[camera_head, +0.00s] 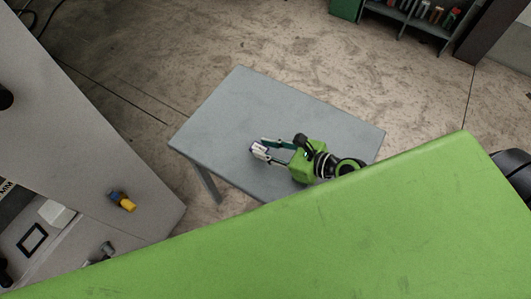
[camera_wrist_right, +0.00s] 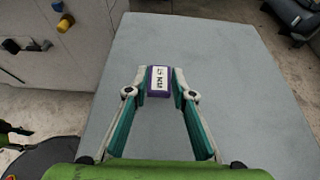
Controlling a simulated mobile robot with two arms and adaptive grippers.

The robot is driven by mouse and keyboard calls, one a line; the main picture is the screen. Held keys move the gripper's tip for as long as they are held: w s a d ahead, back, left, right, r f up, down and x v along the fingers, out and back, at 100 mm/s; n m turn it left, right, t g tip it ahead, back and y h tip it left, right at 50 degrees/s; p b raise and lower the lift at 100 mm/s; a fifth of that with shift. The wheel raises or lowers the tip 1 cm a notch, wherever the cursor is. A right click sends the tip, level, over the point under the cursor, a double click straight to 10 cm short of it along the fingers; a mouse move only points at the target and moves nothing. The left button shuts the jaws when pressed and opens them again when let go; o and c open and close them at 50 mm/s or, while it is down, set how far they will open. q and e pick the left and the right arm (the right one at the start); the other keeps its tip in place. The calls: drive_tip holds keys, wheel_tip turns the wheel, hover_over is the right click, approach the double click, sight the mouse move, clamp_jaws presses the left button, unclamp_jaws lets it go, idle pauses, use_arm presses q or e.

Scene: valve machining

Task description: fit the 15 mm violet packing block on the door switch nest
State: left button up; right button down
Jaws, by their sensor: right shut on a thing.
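The violet packing block (camera_wrist_right: 159,81) has a white label with dark print on its face, and its violet edges show around the label. My right gripper (camera_wrist_right: 159,88) is shut on it, with one finger on each side. In the head view the right gripper (camera_head: 259,148) is over the grey table, and the block is small between the fingertips there. I cannot tell whether the block touches the table top. The door switch nest cannot be made out for certain in either view. My left gripper is not in view.
The grey table (camera_head: 225,110) is otherwise bare. A grey machine (camera_head: 130,165) with a yellow and blue knob (camera_head: 123,201) stands to the left. A dark shelf (camera_head: 410,22) with several items is at the back. A large green surface covers the lower right.

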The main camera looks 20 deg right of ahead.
drive_tip(key=f, duration=0.1)
drive_tip(key=f+b, duration=0.1)
drive_tip(key=f, duration=0.2)
drive_tip(key=shift+w+b, duration=0.35)
drive_tip(key=shift+b, duration=0.05)
drive_tip(key=shift+r, duration=0.1)
drive_tip(key=shift+f, duration=0.2)
drive_tip(key=c, duration=1.7)
unclamp_jaws()
drive_tip(key=shift+r, duration=0.1)
